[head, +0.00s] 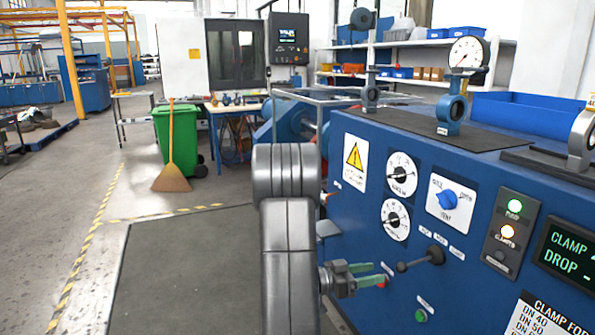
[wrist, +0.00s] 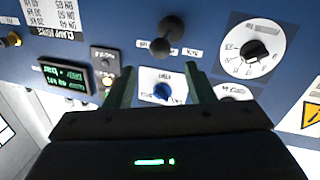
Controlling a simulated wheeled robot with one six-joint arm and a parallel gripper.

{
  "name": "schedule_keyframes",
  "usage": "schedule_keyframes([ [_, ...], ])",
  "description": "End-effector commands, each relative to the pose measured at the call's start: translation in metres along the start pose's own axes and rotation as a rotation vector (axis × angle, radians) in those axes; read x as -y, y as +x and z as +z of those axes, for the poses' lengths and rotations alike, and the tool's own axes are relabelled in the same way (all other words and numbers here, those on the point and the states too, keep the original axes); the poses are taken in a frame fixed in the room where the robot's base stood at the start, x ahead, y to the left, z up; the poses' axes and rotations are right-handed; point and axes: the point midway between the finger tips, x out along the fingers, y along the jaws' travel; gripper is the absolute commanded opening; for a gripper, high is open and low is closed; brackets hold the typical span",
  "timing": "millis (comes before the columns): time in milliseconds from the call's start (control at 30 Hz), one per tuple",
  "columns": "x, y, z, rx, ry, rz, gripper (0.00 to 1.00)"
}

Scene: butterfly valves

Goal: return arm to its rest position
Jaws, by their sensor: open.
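My gripper (head: 374,274) is in front of the blue console's face in the head view, with its green fingers pointing right. My dark grey arm rises in the middle of that view, left of the console. In the wrist view my gripper (wrist: 160,78) has its two fingers spread apart, and nothing is between them except the panel beyond. The blue selector knob (wrist: 162,91) shows between the fingertips there; it also shows in the head view (head: 448,199). Whether a fingertip touches the panel cannot be told.
The blue console (head: 350,220) fills the right side. A black lever (head: 420,260) sticks out right of my gripper, near a red button (head: 381,282). Valves (head: 451,112) stand on the console top. Open floor lies left, with a green bin (head: 180,135) and a broom (head: 171,160).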

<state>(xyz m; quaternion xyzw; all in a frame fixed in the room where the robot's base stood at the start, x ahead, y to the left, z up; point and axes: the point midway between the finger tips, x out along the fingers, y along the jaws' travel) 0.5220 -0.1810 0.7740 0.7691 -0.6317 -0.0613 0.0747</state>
Motion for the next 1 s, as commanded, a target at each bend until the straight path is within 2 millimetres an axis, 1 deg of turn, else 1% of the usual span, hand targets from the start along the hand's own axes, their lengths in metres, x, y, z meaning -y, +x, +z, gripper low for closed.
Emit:
schedule_keyframes([
  [33, -0.001, 0.011, 0.001, 0.001, 0.001, 0.005, 0.49],
  [100, -0.001, 0.024, 0.001, 0.001, 0.001, 0.005, 0.49],
  [400, -0.001, 0.084, 0.001, 0.001, 0.002, 0.004, 0.49],
  [500, -0.002, 0.1, 0.003, -0.001, 0.001, -0.006, 0.49],
  [700, -0.01, 0.1, 0.004, -0.019, 0.002, -0.09, 0.49],
  [1000, -0.012, 0.1, 0.002, -0.023, 0.001, -0.113, 0.49],
])
